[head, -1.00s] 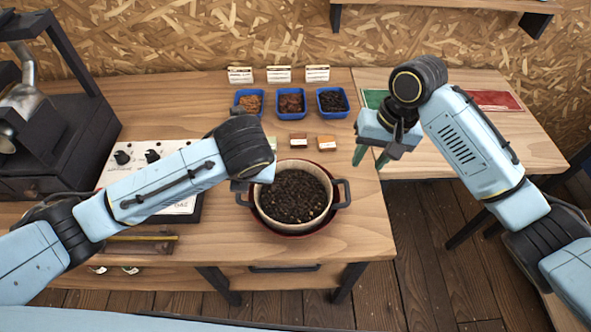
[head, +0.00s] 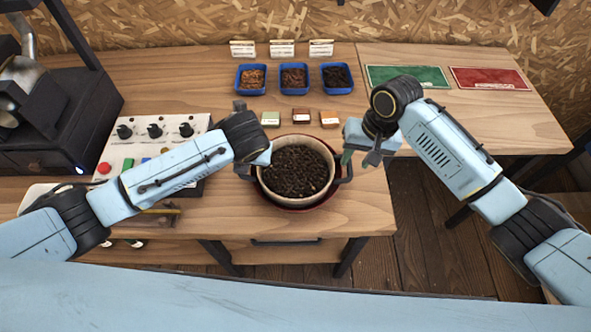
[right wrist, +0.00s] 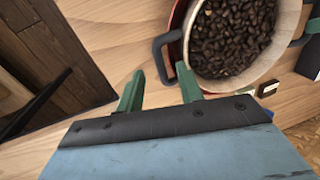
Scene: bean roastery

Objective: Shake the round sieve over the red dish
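The round sieve (head: 328,189) has a pale rim and is full of dark beans (head: 297,172). It sits in or right above the red dish (head: 292,208), whose red edge shows around it; I cannot tell whether they touch. A dark handle sticks out on each side. My left gripper (head: 258,160) is at the left handle; its fingers are hidden, so its grip cannot be told. My right gripper (head: 348,157) is open beside the right handle (head: 346,170). In the right wrist view its green fingers are apart and empty, with the handle (right wrist: 162,55) just beyond them.
Three blue trays (head: 294,77) of beans stand behind, with white cards at the back. Three small blocks (head: 301,116) lie behind the sieve. A control panel (head: 150,140) is at left. Green (head: 408,77) and red (head: 490,79) mats lie on the right table.

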